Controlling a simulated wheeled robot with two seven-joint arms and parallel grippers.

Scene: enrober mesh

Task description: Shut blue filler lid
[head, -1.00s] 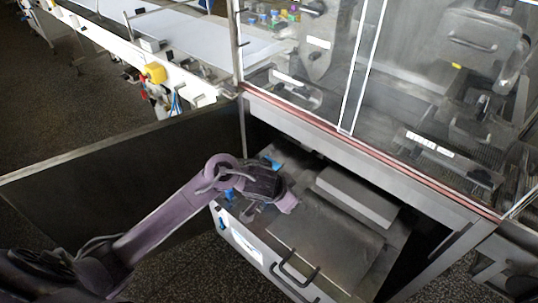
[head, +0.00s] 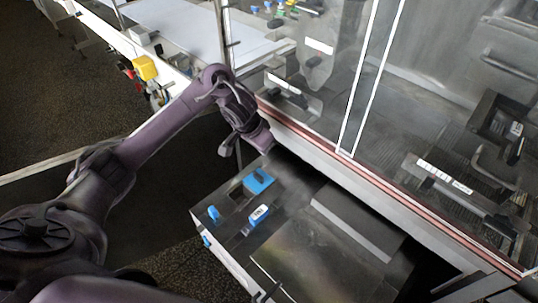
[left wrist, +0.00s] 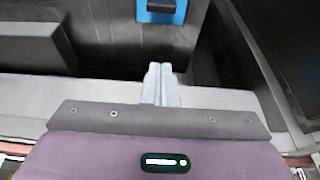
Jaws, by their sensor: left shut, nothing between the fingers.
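The blue filler lid (head: 258,181) shows in the head view at the back left of the grey cabinet top, beside a dark square opening (head: 237,193). It appears to be open, swung back from this opening. A blue plate with a dark block, which looks like the lid, shows at the top edge of the left wrist view (left wrist: 168,14). My left gripper (left wrist: 161,84) is shut and empty, with its fingers together and apart from the blue plate. In the head view its hand is above and behind the lid, near the cabinet's back edge. My right gripper is not in view.
A blue part with a white label (head: 258,214) and a small blue knob (head: 213,212) stand near the opening. A clear-panelled enclosure with a reddish lower rail (head: 375,189) rises behind the cabinet. A white conveyor (head: 180,35) runs at the back left.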

